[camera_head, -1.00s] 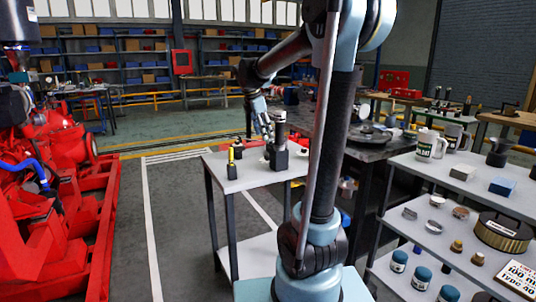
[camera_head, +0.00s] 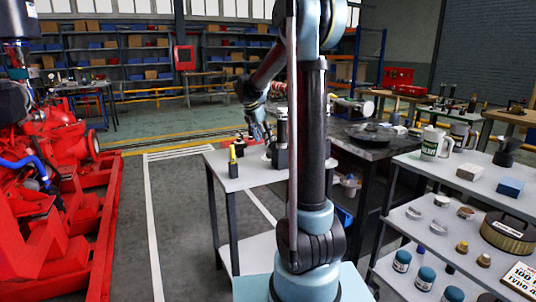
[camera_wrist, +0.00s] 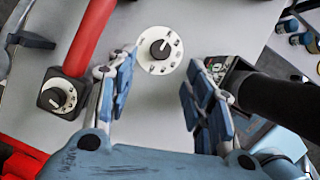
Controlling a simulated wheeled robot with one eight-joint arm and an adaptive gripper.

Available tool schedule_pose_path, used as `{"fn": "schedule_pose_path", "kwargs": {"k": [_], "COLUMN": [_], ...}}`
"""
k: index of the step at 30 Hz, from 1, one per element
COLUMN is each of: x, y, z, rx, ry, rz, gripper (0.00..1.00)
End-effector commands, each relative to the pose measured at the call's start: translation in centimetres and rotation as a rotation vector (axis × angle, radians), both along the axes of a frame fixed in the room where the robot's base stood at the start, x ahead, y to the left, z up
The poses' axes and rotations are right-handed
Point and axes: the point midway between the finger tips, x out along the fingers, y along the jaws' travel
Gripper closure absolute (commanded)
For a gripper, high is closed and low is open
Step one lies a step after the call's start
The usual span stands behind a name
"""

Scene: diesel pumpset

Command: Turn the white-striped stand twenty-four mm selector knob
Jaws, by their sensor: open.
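In the wrist view, a round white dial with markings carries a small black knob with a white line (camera_wrist: 160,48). It lies just beyond my open fingertips, roughly between them, with no visible contact. A second black knob on a white dial (camera_wrist: 58,95) sits on a dark square block to the left. I cannot tell for sure which of the two is the striped stand knob. My gripper (camera_wrist: 163,62) has blue jointed fingers spread apart and empty. In the head view, my gripper (camera_head: 262,132) is low over the small grey table, and the knobs are too small to make out.
The grey table (camera_head: 235,177) also bears a dark stand (camera_head: 281,145) and a yellow-topped item (camera_head: 232,160). In the wrist view, a red tube (camera_wrist: 90,38) rises close on the left and a thick black cylinder (camera_wrist: 275,98) stands close on the right. Shelves stand at right.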

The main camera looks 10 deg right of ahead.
Motion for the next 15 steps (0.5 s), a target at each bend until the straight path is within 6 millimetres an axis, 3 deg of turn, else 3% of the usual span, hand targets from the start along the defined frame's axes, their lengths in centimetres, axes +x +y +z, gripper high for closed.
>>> {"fn": "schedule_pose_path", "kwargs": {"k": [9, 15], "x": [1.2, 1.6], "y": [-1.8, -2.5], "z": [-5.1, -7.2], "rx": [0.001, 0.000], "ry": [-0.001, 0.000], "rz": [-0.001, -0.001], "gripper": [0.53, 0.53]}}
